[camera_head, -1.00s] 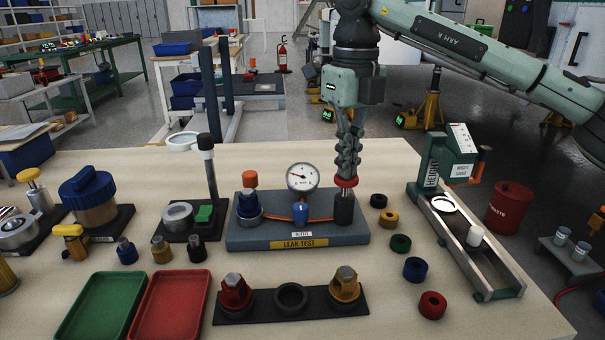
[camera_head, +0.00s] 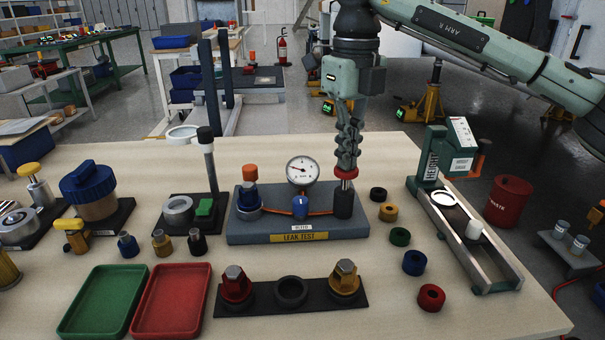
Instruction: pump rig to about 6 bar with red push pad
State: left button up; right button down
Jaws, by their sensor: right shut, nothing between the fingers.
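The leak-test rig (camera_head: 262,234) stands mid-table with a round dial gauge (camera_head: 302,171), a blue knob (camera_head: 300,207) and a dark pump cylinder (camera_head: 344,206). The red push pad (camera_head: 346,172) sits on top of the cylinder, with a short pale rod showing below it. My right gripper (camera_head: 347,165) points straight down with its fingers shut and empty, its tips at the pad's top. The gauge needle points to the left; its figures are too small to read. A blue fitting with an orange cap (camera_head: 249,188) stands at the rig's left. My left gripper is not in view.
A green height gauge (camera_head: 434,165) with a rail stands right of the rig. Several coloured rings (camera_head: 401,237) lie between them. A black holder (camera_head: 267,300) is in front, with red (camera_head: 171,304) and green (camera_head: 104,302) trays to its left.

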jog(key=shift+f+b, duration=0.75)
jog(key=shift+f, duration=0.7)
jog(key=shift+r+p, duration=1.2)
jog(key=shift+r, duration=0.45)
jog(key=shift+f, duration=0.2)
jog(key=shift+f+b, duration=1.05)
jog(key=shift+f, duration=0.45)
jog(key=shift+r+p, duration=1.2)
jog(key=shift+r, duration=0.5)
jog(key=shift+f, duration=0.1)
